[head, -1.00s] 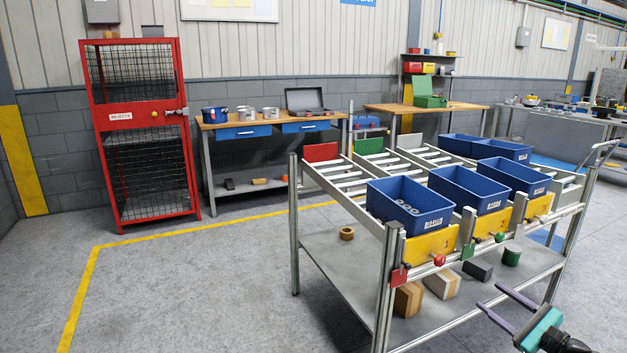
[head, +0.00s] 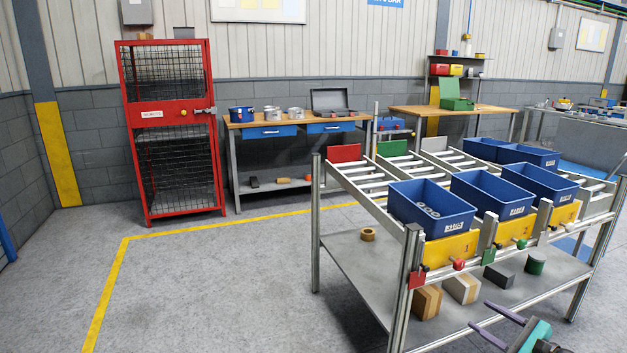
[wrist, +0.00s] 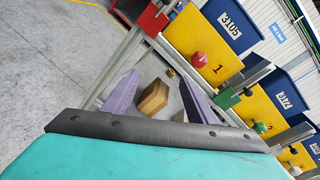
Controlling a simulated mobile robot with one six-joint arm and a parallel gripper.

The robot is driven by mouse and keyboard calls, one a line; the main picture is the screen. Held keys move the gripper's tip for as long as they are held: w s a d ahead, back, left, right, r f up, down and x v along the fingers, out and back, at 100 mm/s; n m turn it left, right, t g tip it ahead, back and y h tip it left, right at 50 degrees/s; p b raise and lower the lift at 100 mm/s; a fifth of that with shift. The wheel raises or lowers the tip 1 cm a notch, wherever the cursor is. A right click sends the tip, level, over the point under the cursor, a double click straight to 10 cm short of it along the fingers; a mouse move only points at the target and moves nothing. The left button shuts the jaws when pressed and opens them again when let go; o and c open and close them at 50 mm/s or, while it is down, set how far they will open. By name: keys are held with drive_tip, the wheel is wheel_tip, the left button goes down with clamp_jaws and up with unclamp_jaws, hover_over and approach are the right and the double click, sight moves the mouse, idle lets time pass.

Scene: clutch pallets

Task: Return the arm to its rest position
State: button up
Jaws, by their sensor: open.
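My gripper (head: 498,323) shows at the bottom right of the head view, in front of the flow rack, with its two purple fingers apart and nothing between them. In the wrist view my gripper (wrist: 160,95) is also open, its fingers spread. A cardboard-brown block (wrist: 153,98) on the rack's lower shelf shows beyond the gap between them. The rest of my arm is out of view.
The metal rack (head: 317,235) holds blue bins (head: 432,207) behind yellow stop plates (head: 450,248) with coloured knobs. Blocks lie on its lower shelf. A red cage (head: 172,130) and a workbench (head: 240,126) stand behind. The floor at left is clear.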

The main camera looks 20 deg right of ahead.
drive_tip(key=w+a+f+n+g+y+p, duration=0.1)
drive_tip(key=w+a+f+n+g+y, duration=0.15)
drive_tip(key=w+a+f, duration=0.4)
drive_tip(key=w+a+f+n+g+y+p, duration=0.1)
drive_tip(key=a+f+n+g+p, duration=0.2)
drive_tip(key=a, duration=0.7)
drive_tip(key=w+a+f+n+g+y, duration=0.2)
drive_tip(key=w+a+f, duration=0.1)
drive_tip(key=a+f, duration=0.5)
drive_tip(key=s+a+f+n+g+p, duration=0.2)
drive_tip(key=s+a+f+n+g, duration=0.15)
drive_tip(key=a, duration=0.45)
drive_tip(key=s+a+f+n+g+p, duration=0.1)
drive_tip(key=s+a+f+n+g, duration=0.2)
drive_tip(key=a, duration=0.5)
drive_tip(key=s+a+f+n+g+p, duration=0.2)
drive_tip(key=a+f+n+g, duration=0.15)
drive_tip(key=a, duration=0.45)
drive_tip(key=s+a+f+n+g+h+p, duration=0.2)
drive_tip(key=s+a+n+h, duration=0.1)
drive_tip(key=s+n, duration=0.2)
drive_tip(key=s+a+f+n+g+h+p, duration=0.1)
drive_tip(key=s+a+f+n+g+h, duration=0.1)
drive_tip(key=s, duration=0.7)
drive_tip(key=a+n+h, duration=0.1)
drive_tip(key=n+h, duration=0.1)
drive_tip(key=n, duration=0.1)
drive_tip(key=shift+s+f+n+p, duration=0.15)
drive_tip(key=shift+s+n+p, duration=0.15)
drive_tip(key=shift+n+p, duration=0.05)
